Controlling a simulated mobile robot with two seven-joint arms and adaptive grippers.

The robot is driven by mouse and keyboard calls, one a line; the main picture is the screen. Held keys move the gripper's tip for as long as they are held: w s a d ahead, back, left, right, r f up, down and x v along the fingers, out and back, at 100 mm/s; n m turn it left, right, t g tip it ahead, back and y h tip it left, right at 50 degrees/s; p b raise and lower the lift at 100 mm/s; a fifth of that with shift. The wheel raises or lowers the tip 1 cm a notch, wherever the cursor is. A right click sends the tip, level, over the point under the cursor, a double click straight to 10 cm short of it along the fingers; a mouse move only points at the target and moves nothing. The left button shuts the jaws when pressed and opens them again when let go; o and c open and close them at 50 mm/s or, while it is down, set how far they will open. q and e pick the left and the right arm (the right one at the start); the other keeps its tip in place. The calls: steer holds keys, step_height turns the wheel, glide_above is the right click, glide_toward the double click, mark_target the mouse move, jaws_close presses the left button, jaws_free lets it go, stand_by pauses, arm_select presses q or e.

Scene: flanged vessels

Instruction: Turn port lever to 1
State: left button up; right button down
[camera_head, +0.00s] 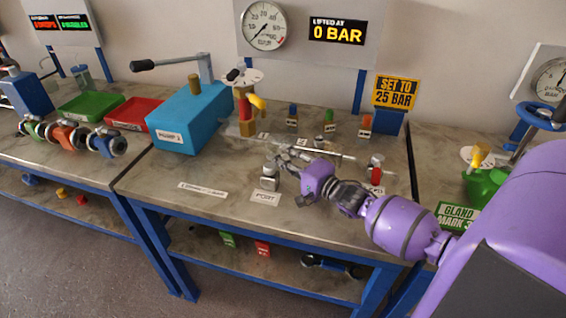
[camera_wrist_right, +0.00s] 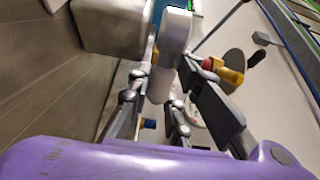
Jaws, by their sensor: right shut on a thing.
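My right gripper (camera_head: 281,164) reaches in from the right over the middle bench, just behind the PORT label (camera_head: 265,198). Its fingers are shut on the port lever, which they mostly hide in the head view. The lever's small grey base (camera_head: 269,183) stands right behind the label. In the right wrist view the two fingers (camera_wrist_right: 165,85) close on either side of a pale, rounded lever (camera_wrist_right: 174,35). I cannot read which number the lever points to. My left gripper is not in view.
A blue pump box (camera_head: 188,120) with a long handle stands at the left. A gauge (camera_head: 264,26) hangs behind, beside a display (camera_head: 337,31) reading 0 BAR. A red-and-grey fitting (camera_head: 376,170) stands right of my gripper. The bench front left of the label is mostly clear.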

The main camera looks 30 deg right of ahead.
steer(key=shift+w+a+n+y+b, duration=0.15)
steer(key=shift+n+y+b, duration=0.2)
steer(key=shift+y, duration=0.25)
steer(key=c, duration=1.6)
jaws_free()
steer(key=v, duration=0.7)
steer(key=shift+s+r, duration=0.1)
steer(key=shift+s, duration=0.1)
steer(key=shift+c, duration=0.4)
